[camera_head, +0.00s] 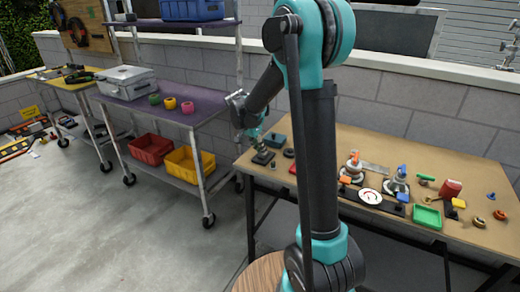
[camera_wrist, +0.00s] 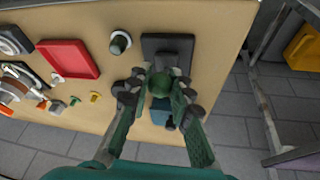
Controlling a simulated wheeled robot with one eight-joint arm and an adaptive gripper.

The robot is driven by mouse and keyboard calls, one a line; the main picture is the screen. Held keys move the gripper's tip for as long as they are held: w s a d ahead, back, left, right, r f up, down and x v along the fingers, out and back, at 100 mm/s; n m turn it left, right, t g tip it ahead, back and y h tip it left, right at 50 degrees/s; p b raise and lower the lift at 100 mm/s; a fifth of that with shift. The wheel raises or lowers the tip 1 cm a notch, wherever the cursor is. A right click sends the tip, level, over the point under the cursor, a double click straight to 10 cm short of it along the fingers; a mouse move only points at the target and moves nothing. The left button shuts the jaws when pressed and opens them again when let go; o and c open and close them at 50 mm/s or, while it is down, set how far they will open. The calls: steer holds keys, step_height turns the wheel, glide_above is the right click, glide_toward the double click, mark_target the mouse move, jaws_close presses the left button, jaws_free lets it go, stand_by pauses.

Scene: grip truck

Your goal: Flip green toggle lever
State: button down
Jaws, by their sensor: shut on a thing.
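The green toggle lever shows in the wrist view as a round dark green knob (camera_wrist: 160,84) at the end of a black base plate (camera_wrist: 168,46). The plate also shows in the head view (camera_head: 263,157), near the left end of the tan workbench. My gripper (camera_wrist: 164,88) is shut on the knob, with one finger on each side of it. In the head view my gripper (camera_head: 254,138) is small, above the plate. The lever's shaft is hidden by the knob and fingers, so I cannot tell its tilt.
A teal box (camera_head: 276,140) sits close beside the plate. A round black piece (camera_head: 289,153) and a red tray (camera_wrist: 68,59) lie nearby. Valves, a gauge (camera_head: 370,196) and a green tray (camera_head: 427,216) crowd the workbench (camera_head: 340,140) to the right. A purple cart (camera_head: 190,112) stands left.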

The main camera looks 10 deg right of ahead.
steer(key=shift+d, duration=0.1)
stand_by(0.3)
steer(key=w+g+y, duration=0.1)
steer(key=w+d+g+y, duration=0.1)
steer(key=g, duration=0.1)
steer(key=shift+d+r+y, duration=0.2)
steer(key=shift+r+y, duration=0.1)
steer(key=shift+r, duration=0.1)
steer(key=shift+w+d+n+g+y, duration=0.2)
steer(key=shift+w+d+g+y, duration=0.25)
steer(key=shift+g+y, duration=0.4)
steer(key=shift+w+d+n+g+y, duration=0.25)
steer(key=shift+w+g+y, duration=0.3)
steer(key=shift+g, duration=0.5)
steer(key=c, duration=1.3)
jaws_free()
steer(key=shift+f, duration=0.1)
steer(key=shift+c, duration=0.2)
